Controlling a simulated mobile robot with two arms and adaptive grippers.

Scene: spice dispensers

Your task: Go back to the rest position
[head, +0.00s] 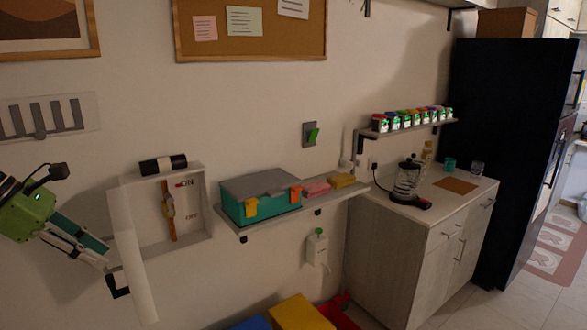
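My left gripper (107,258) is at the left edge, with its green body and its fingers pointing down to the right. The two fingers look spread apart, with nothing seen between them. The fingertips are in front of the wall, close to the left side of a white wall box (205,213) and a white roll (134,262). My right gripper is not in view.
A wall shelf (340,194) holds a teal box (232,209) with a grey lid and pink and yellow blocks. Several spice jars (405,121) stand on a higher shelf.

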